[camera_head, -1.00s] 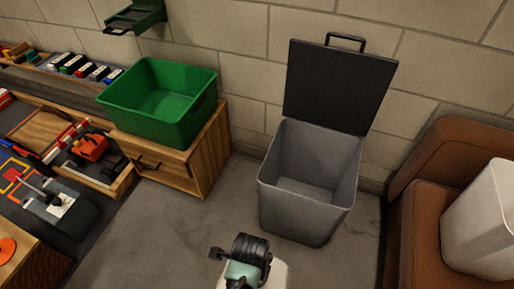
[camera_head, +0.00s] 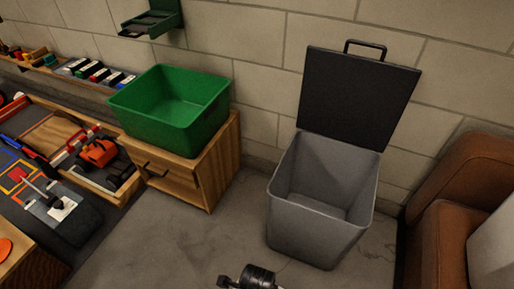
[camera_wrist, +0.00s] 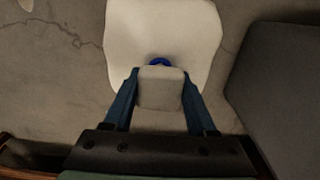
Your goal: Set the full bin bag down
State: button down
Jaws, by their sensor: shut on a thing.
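A white bin bag (camera_wrist: 165,28) with a blue tie (camera_wrist: 159,62) at its neck shows at the top middle of the wrist view. My gripper (camera_wrist: 160,88) is shut on the bag's pale gathered neck, between two blue fingers. Grey floor lies beyond the bag, but I cannot tell whether the bag touches it. In the head view only a dark part of my arm shows at the bottom edge; the fingers and the held bag are out of frame. A grey bin (camera_head: 320,225) stands open and empty by the wall, its black lid (camera_head: 358,98) raised.
A green tub (camera_head: 172,110) sits on a wooden cabinet (camera_head: 205,175). Brown leather seating (camera_head: 440,235) and a white object (camera_head: 495,255) are at the right. A dark grey surface (camera_wrist: 285,80) is close on the right in the wrist view. The floor (camera_head: 175,240) left of the bin is bare.

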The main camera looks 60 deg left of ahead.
jog(key=shift+c, duration=1)
grip_release()
jog(key=shift+f, duration=0.1)
notch_tip(320, 180, up, 12)
jog(key=p, duration=0.6)
